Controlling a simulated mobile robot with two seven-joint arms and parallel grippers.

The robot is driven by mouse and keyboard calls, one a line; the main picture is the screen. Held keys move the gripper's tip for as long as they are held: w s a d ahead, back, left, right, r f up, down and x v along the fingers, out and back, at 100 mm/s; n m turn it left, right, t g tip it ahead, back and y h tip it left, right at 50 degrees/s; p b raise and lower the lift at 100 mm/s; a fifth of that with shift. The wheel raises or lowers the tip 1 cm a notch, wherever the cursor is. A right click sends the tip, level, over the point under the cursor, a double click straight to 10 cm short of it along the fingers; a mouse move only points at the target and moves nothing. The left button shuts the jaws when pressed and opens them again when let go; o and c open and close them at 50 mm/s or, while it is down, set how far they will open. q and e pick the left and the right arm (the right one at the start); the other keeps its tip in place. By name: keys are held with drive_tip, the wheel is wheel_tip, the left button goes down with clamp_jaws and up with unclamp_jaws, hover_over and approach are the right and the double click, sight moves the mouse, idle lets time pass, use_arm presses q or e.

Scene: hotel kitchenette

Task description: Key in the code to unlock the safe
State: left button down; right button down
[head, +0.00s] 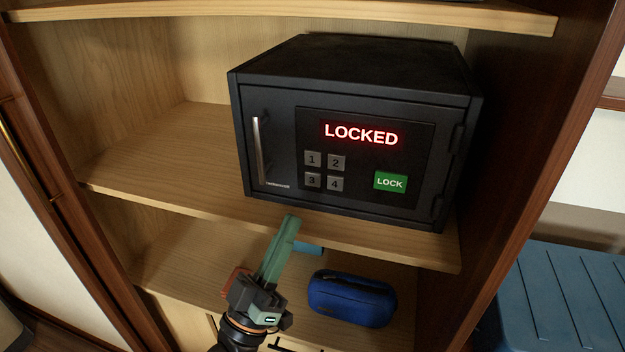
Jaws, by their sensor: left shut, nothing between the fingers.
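The black safe (355,130) stands on a wooden shelf in the head view, its door shut. Its display (361,135) reads LOCKED in red. Below the display is a keypad (324,171) with grey keys 1, 2, 3 and 4, and a green LOCK key (390,181) to their right. A silver handle (262,150) runs down the left of the door. My left gripper (291,220) is shut and empty, its fingertips below the keypad near the shelf's front edge, apart from the keys. My right gripper is not in view.
A blue pouch (351,298) lies on the lower shelf, right of my left gripper. A small blue item (309,248) is partly hidden behind the fingers. The cabinet's wooden sides flank the shelves. A blue ridged surface (570,300) is at the lower right.

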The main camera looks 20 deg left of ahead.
sight(313, 179)
use_arm(q)
drive_tip(key=w+b, duration=0.2)
drive_tip(key=w, duration=0.4)
drive_tip(key=shift+w+d+f, duration=0.1)
drive_tip(key=shift+w, duration=0.95)
drive_tip(key=shift+w, duration=0.15)
idle(1.0)
drive_tip(key=shift+w+b, duration=0.3)
drive_tip(key=shift+b, duration=0.05)
idle(0.4)
drive_tip(key=shift+w+r, duration=0.35)
idle(0.9)
drive_tip(key=shift+s, duration=0.2)
